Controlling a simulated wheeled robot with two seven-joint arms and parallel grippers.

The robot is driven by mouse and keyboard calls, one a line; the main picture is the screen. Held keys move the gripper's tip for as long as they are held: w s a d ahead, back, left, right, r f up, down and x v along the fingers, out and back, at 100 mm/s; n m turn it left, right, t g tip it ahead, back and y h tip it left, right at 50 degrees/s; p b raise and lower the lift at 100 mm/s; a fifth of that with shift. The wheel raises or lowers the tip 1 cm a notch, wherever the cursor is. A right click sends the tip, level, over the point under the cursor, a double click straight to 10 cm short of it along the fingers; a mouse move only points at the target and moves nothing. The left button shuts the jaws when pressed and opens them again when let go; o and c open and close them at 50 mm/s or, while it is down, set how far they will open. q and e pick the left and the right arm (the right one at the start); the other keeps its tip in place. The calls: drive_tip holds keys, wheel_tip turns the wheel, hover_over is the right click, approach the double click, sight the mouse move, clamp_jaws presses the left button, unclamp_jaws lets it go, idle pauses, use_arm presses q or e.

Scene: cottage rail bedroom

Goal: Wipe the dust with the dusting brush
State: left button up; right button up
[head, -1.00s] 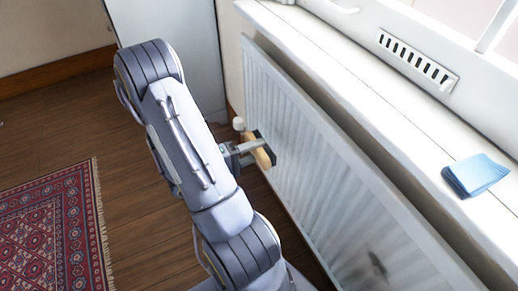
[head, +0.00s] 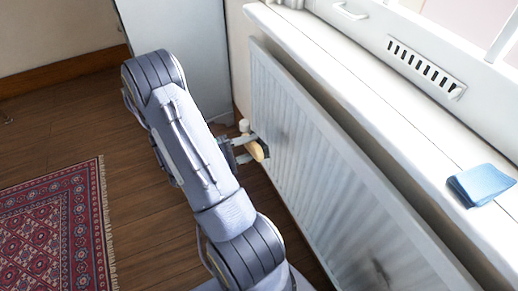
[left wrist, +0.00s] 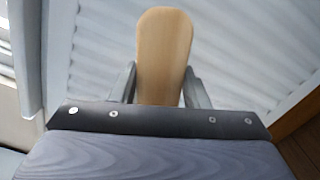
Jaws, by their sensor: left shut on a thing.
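My left gripper (head: 247,153) is shut on the dusting brush (head: 258,151), whose pale wooden part shows beside the white ribbed radiator (head: 330,185). In the left wrist view, the brush's rounded wooden end (left wrist: 164,45) stands up between the two fingers of the gripper (left wrist: 160,88), with the radiator behind. The bristles are hidden, and I cannot tell whether they touch the panel. A dark smudge of dust (head: 380,268) is on the radiator's lower near part. A fainter grey patch (head: 283,136) shows near the brush. My right gripper is out of view.
The white windowsill (head: 375,115) overhangs the radiator, with a folded blue cloth (head: 482,184) on it. A pale cabinet (head: 180,55) stands behind my arm. A red patterned rug (head: 55,230) lies on the wooden floor at left.

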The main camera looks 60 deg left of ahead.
sight(279, 125)
use_arm(q)
drive_tip(key=a+n, duration=0.2)
drive_tip(key=a, duration=0.1)
drive_tip(key=w+a+f+n, duration=0.1)
drive_tip(key=n, duration=0.1)
drive_tip(key=shift+a+f, duration=0.1)
drive_tip(key=shift+a, duration=0.2)
drive_tip(key=shift+w+a+f+n+p, duration=0.1)
drive_tip(key=shift+w+a+n+p, duration=0.2)
drive_tip(key=shift+a+n, duration=0.1)
drive_tip(key=shift+w+d, duration=0.15)
drive_tip(key=shift+w, duration=1.25)
drive_tip(key=shift+w+d, duration=0.1)
drive_tip(key=shift+w, duration=1.3)
drive_tip(key=shift+w+d, duration=0.1)
drive_tip(key=shift+w, duration=1)
